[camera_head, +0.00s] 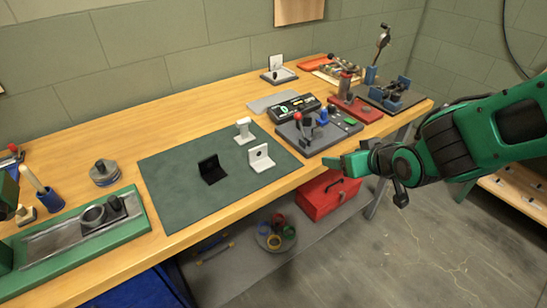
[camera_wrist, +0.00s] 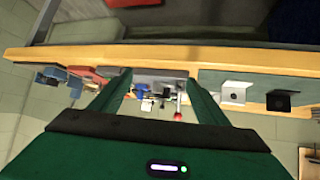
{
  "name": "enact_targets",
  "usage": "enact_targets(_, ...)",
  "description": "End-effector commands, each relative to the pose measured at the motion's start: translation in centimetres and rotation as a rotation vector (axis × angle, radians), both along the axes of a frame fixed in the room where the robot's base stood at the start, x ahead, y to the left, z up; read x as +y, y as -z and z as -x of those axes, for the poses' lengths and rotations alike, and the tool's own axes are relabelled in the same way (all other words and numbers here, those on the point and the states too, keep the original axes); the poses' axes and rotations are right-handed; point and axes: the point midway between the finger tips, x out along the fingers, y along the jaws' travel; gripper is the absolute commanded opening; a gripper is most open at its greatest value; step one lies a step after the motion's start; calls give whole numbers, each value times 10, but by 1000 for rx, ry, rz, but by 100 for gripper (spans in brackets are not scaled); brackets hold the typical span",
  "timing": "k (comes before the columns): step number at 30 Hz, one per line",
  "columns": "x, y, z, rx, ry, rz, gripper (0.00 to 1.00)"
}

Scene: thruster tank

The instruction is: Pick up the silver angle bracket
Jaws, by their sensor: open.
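The silver angle bracket (camera_head: 261,158) stands on the dark green mat (camera_head: 185,205), near the mat's right side. It has a round hole in its upright plate. In the wrist view the silver bracket (camera_wrist: 235,91) is right of the fingers. A black angle bracket (camera_head: 212,169) stands to its left on the mat and also shows in the wrist view (camera_wrist: 281,100). My gripper (camera_head: 340,165) is right of the silver bracket, near the bench's front edge and apart from it. In the wrist view my gripper (camera_wrist: 160,90) has its two green fingers spread, with nothing held between them.
A pale T-shaped piece (camera_head: 244,131) stands behind the silver bracket. A red toolbox (camera_head: 326,197) sits on the lower shelf. The mat's front left is clear.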

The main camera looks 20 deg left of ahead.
Motion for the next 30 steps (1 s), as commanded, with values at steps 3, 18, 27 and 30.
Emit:
enact_targets(3,79,2,21,-84,-148,-79,69)
enact_targets(18,184,3,47,-190,-306,-214,69)
enact_targets(27,204,14,29,-189,-306,-215,69)
enact_targets(30,207,16,25,-189,-305,-215,69)
